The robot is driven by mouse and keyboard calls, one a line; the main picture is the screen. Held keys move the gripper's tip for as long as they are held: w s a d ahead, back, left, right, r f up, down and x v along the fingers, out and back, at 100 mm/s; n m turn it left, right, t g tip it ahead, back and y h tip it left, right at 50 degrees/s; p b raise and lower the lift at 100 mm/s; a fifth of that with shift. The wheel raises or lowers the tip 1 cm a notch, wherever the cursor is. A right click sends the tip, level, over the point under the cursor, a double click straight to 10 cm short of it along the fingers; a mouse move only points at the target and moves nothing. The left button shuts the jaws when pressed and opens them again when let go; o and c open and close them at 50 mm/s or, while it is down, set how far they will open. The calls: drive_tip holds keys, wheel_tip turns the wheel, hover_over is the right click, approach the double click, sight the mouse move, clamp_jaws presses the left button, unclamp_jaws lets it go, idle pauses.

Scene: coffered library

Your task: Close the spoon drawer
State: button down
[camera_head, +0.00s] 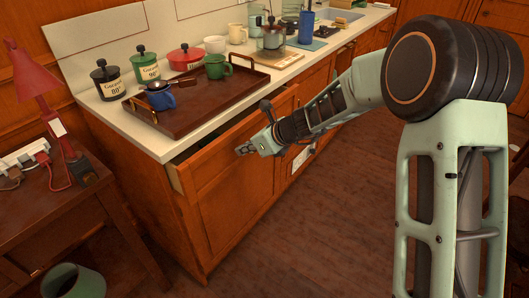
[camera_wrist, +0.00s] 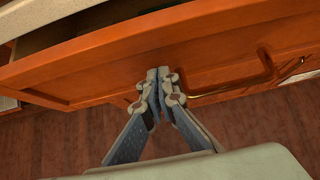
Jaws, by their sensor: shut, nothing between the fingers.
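A wooden drawer (camera_head: 222,200) under the left end of the counter stands part way open, with a dark gap behind the top edge of its front. I cannot see any spoon in it. The wrist view shows the same drawer front (camera_wrist: 85,65), with the dark gap at upper left and a brass bar handle (camera_wrist: 240,88) to the right of my fingers. My gripper (camera_head: 241,150) is shut and empty, in front of the drawer front. In the wrist view my fingertips (camera_wrist: 158,74) are at or very close to its face; contact is not certain.
A brown tray (camera_head: 190,118) with a blue mug and a green mug sits on the counter (camera_head: 110,112) above. Canisters stand behind it. A side table (camera_head: 60,220) with a red lamp is at left, a green bin (camera_head: 75,282) below. The floor in front is clear.

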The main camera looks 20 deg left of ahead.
drive_tip(key=a+p, duration=0.1)
drive_tip(key=a, duration=0.1)
drive_tip(key=w+a+p, duration=0.1)
drive_tip(key=a, duration=0.1)
drive_tip(key=w+a+p, duration=0.1)
drive_tip(key=a, duration=0.1)
drive_tip(key=shift+w+a+r, duration=0.1)
drive_tip(key=shift+w+a, duration=0.05)
drive_tip(key=shift+a, duration=0.2)
drive_tip(key=shift+a+r, duration=0.1)
drive_tip(key=shift+r, duration=0.1)
drive_tip(key=shift+w, duration=0.1)
